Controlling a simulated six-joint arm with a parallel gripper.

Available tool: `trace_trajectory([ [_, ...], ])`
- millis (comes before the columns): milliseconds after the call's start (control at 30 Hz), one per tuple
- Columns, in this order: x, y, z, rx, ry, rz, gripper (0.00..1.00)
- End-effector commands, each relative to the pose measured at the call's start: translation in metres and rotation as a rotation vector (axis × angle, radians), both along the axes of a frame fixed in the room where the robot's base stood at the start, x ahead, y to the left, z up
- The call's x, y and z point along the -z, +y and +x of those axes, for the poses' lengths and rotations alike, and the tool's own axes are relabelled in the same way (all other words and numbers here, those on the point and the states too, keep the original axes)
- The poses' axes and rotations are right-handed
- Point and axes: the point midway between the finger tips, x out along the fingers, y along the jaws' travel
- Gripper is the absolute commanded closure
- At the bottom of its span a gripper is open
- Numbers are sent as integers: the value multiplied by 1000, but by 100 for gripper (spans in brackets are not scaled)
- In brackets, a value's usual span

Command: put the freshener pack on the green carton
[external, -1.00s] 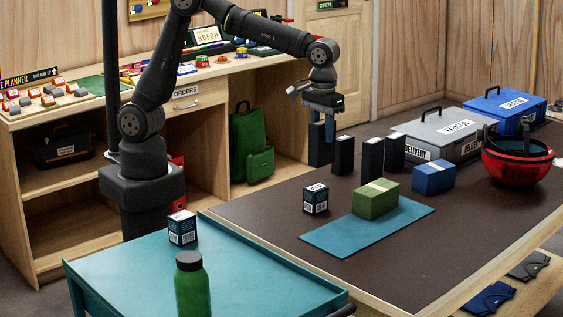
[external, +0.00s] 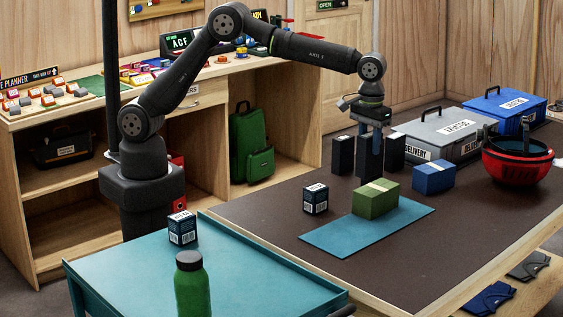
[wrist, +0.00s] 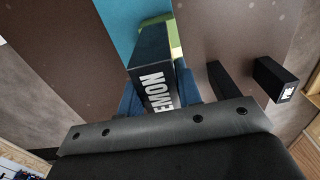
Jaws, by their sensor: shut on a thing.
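My gripper (external: 370,165) is shut on a tall dark pack (wrist: 149,62), which I take to be the freshener pack. White lettering shows on its near face in the wrist view. My blue fingers stand on both sides of the pack in the wrist view (wrist: 157,84). In the wrist view the pack partly covers the carton (wrist: 174,38).
Dark upright boxes (external: 343,155) (external: 397,152) stand on the table near the gripper. A blue carton (external: 433,177) is right of the green one, and a small dark-blue box (external: 316,199) is left. A grey case (external: 447,134) and red helmet (external: 517,163) stand farther right.

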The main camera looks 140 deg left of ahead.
Motion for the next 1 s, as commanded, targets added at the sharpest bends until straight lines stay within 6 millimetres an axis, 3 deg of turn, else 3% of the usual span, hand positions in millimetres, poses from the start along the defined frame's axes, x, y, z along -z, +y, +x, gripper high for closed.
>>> trace_trajectory([
  [233, 13, 12, 0, 0, 0, 0, 93],
  [500, 47, 12, 0, 0, 0, 0, 93],
  [867, 51, 12, 0, 0, 0, 0, 93],
  [900, 50, 12, 0, 0, -1, 0, 61],
  [1000, 50, 12, 0, 0, -1, 0, 47],
])
